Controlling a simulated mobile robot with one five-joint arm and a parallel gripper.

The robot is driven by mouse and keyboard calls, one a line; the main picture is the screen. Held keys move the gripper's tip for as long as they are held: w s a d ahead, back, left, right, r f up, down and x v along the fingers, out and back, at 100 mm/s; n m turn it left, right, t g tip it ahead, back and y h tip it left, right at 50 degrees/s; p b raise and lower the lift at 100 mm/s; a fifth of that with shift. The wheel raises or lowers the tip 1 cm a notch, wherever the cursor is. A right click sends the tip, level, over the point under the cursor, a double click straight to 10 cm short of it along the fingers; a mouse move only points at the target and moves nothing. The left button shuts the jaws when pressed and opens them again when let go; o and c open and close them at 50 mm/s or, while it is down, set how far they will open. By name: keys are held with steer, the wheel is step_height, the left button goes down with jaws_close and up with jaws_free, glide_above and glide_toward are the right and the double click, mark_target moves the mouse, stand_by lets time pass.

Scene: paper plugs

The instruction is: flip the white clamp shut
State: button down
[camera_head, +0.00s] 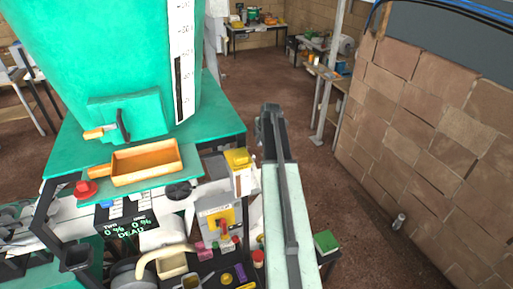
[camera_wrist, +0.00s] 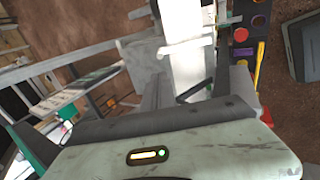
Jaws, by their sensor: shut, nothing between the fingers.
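My gripper (camera_head: 268,120) is at the far end of my arm, right of the green machine and beside the yellow-topped white box. It is shut and empty. In the wrist view my gripper (camera_wrist: 158,92) points at pale parts, with a white upright panel (camera_wrist: 188,60) just beyond. I cannot pick out the white clamp with certainty. A pale curved handle (camera_head: 160,255) stands at the lower left of my arm, apart from my gripper. Whether it is the clamp, I cannot tell. My arm hides part of the bench's right side.
The green machine (camera_head: 100,50) stands left, with an orange tray (camera_head: 145,163) on its ledge. A grey box with a yellow switch (camera_head: 217,218) and several coloured buttons are below. A brick wall (camera_head: 420,130) runs along the right. Brown floor between is mostly free.

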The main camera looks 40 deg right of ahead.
mark_target(254, 156)
steer(key=b+x, duration=1.2)
steer(key=x, duration=0.2)
steer(key=shift+s+f, duration=0.1)
